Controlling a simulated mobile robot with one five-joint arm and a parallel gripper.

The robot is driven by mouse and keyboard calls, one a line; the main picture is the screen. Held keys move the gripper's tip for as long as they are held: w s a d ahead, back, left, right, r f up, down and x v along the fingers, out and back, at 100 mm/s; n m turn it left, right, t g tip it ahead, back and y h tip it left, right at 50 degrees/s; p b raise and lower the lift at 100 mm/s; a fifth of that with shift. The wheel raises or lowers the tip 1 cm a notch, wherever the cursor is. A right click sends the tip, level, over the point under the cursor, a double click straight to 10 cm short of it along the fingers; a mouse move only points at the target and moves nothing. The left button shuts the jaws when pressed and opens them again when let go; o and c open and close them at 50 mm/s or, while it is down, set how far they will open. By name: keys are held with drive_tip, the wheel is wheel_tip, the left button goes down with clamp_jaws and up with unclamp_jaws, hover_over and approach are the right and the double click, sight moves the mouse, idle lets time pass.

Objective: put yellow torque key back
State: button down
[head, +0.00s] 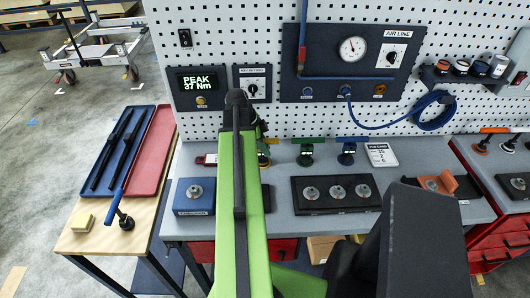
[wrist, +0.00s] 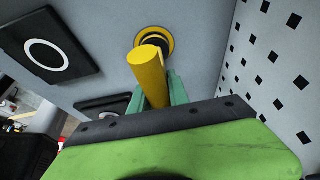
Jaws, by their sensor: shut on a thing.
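The yellow torque key (wrist: 150,66) is between the pale green fingers of my gripper (wrist: 157,98) in the wrist view, its round end towards the camera. A yellow ring with a dark centre (wrist: 168,42) shows just beyond it on the grey surface. Whether the key touches that surface I cannot tell.
The grey bench (head: 290,233) carries a blue block with a socket (head: 194,197) and a black block with three sockets (head: 365,205). A perforated wall (head: 220,40) rises behind.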

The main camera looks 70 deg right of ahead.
drive_tip(key=shift+f, duration=0.15)
drive_tip(key=c, duration=1.3)
unclamp_jaws()
drive_tip(key=shift+s, duration=0.1)
drive_tip(key=shift+o, duration=0.2)
drive_tip(key=shift+r, duration=0.2)
drive_tip(key=shift+r, duration=0.25)
drive_tip(key=p+v, duration=1.1)
drive_tip(key=v, duration=0.1)
drive_tip(key=shift+f, duration=0.2)
